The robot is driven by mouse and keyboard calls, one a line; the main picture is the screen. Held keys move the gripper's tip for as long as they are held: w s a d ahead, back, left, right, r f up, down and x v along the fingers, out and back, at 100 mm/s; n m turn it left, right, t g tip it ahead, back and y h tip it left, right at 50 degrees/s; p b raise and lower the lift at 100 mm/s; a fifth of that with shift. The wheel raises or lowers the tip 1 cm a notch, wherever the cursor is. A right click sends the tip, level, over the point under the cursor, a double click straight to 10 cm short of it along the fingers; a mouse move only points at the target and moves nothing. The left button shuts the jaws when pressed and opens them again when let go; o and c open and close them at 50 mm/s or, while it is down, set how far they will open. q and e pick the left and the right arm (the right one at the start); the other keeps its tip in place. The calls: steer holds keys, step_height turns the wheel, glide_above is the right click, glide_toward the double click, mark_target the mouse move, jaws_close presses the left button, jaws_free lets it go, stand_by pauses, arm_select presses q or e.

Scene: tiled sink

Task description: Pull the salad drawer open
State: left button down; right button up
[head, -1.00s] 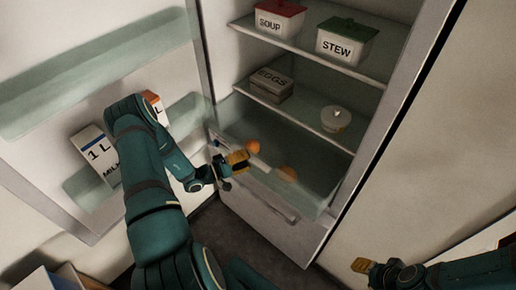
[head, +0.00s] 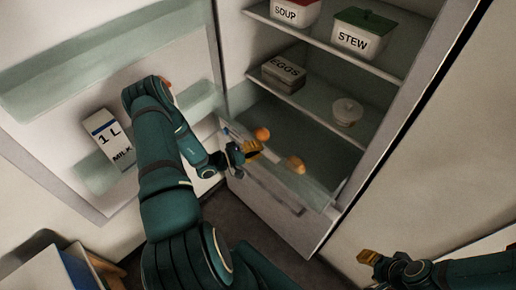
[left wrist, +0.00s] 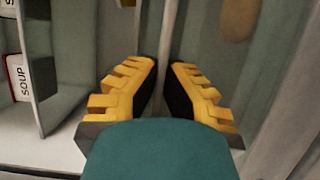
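The salad drawer (head: 265,198) is low in the open fridge, with a pale front panel. Round orange produce (head: 262,134) and a longer orange piece (head: 295,165) show behind its upper edge. My left gripper (head: 252,150) is at the upper left of the drawer front. In the left wrist view, its yellow fingers (left wrist: 164,75) are close together at the tips, a narrow pale strip showing in the gap. Whether they touch the drawer is unclear. My right gripper (head: 367,257) is at the lower right, away from the drawer; its finger gap is not clear.
The fridge door with a milk carton (head: 109,138) stands open at the left, beside my left arm. Shelves above the drawer hold a soup box (head: 292,12), a stew box (head: 362,35), an egg box (head: 283,74) and a lidded bowl (head: 347,112). Dark floor lies below.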

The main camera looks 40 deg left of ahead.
arm_select(q)
steer(key=s, duration=0.4)
steer(key=shift+s+a, duration=0.15)
steer(key=shift+s, duration=0.25)
steer(key=c, duration=1.5)
jaws_free()
steer(key=shift+w, duration=0.1)
steer(key=o, duration=0.4)
steer(key=v, duration=1.2)
